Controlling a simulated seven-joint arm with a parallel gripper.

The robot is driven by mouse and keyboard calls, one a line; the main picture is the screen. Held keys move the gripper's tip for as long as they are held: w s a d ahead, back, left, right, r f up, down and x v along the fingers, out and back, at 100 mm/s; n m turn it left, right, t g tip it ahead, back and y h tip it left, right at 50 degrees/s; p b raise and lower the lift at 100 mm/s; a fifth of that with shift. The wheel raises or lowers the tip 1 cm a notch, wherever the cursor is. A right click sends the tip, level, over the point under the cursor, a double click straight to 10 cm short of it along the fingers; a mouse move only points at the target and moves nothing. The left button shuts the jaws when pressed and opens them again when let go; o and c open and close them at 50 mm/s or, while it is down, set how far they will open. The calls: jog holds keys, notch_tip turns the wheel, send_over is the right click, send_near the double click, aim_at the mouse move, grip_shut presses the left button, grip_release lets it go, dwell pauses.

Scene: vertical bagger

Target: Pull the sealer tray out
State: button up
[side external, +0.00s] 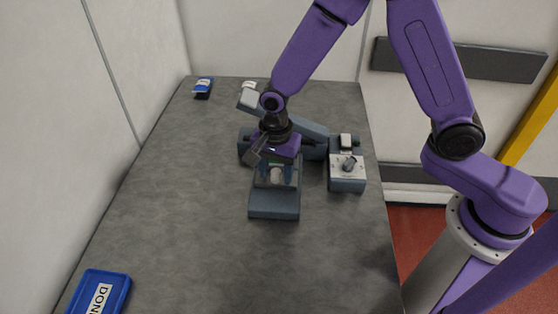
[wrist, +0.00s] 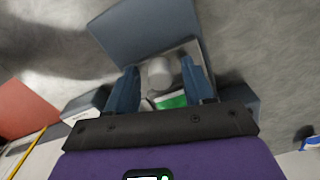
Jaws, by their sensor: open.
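The bagger (side external: 312,138) is a blue-grey machine on the grey table. A blue-grey block, which looks like the sealer tray (side external: 274,204), sticks out at its front; it also shows as a flat blue-grey panel at the top of the wrist view (wrist: 140,28). My gripper (side external: 277,177) points down over the machine's front. In the wrist view my gripper (wrist: 159,65) is open, with its blue fingers on either side of a pale round knob (wrist: 159,74). I cannot tell whether either finger touches the knob. A green patch (wrist: 172,101) shows behind it.
A control box (side external: 347,175) with a dark knob stands right of the bagger. A blue tray marked DONE (side external: 121,285) lies at the front left. A blue packet (side external: 203,86) lies at the back left. The table in front of the bagger is clear.

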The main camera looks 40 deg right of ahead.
grip_shut()
jog(key=shift+s+a, duration=2.3)
jog(key=shift+o, duration=0.8)
grip_release()
jog(key=shift+r, duration=0.15)
jog(key=shift+r, duration=2.35)
